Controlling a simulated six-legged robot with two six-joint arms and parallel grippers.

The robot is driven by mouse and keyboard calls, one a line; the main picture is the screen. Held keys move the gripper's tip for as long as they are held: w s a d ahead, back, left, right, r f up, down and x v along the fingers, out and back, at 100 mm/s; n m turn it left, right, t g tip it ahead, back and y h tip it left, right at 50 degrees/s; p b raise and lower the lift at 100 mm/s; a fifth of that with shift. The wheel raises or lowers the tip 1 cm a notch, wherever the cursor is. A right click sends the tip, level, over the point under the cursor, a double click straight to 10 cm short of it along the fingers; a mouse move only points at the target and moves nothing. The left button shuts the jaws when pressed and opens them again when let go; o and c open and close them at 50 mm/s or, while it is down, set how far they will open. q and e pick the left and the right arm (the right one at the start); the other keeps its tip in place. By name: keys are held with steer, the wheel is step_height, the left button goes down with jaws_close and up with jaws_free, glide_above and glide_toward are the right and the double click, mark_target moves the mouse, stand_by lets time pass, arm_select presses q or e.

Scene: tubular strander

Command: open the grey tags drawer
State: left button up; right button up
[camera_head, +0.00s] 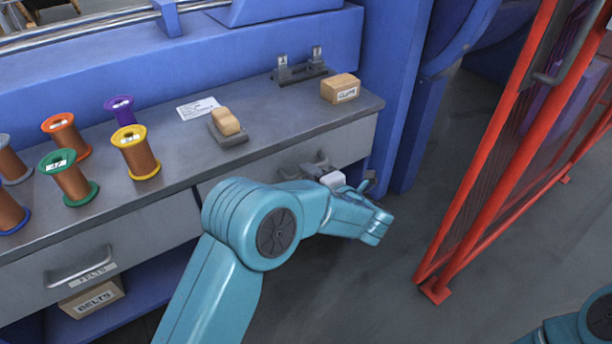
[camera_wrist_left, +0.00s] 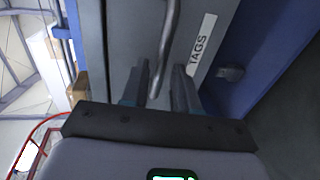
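The grey tags drawer (camera_head: 352,145) is at the right end of the workbench in the head view, and its front looks flush with the bench. My left arm partly hides it. Its grey bar handle (camera_wrist_left: 168,45) and white TAGS label (camera_wrist_left: 202,45) show in the left wrist view. My left gripper (camera_wrist_left: 159,88) is at the drawer front, with its two dark fingers apart on either side of the handle's near end. Gaps show between fingers and bar. In the head view the fingers (camera_head: 312,168) are small and partly hidden. My right gripper is out of view.
Several wire spools (camera_head: 137,152) stand on the bench top (camera_head: 285,125), with a tan block on a holder (camera_head: 227,124) and a small box (camera_head: 341,88). A FELTS drawer (camera_head: 90,262) is at left. A red mesh gate (camera_head: 500,160) stands right; the floor (camera_head: 400,270) between is clear.

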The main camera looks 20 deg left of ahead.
arm_select(q)
steer(key=shift+x, duration=1.35)
jaws_close()
steer(key=shift+d, duration=0.1)
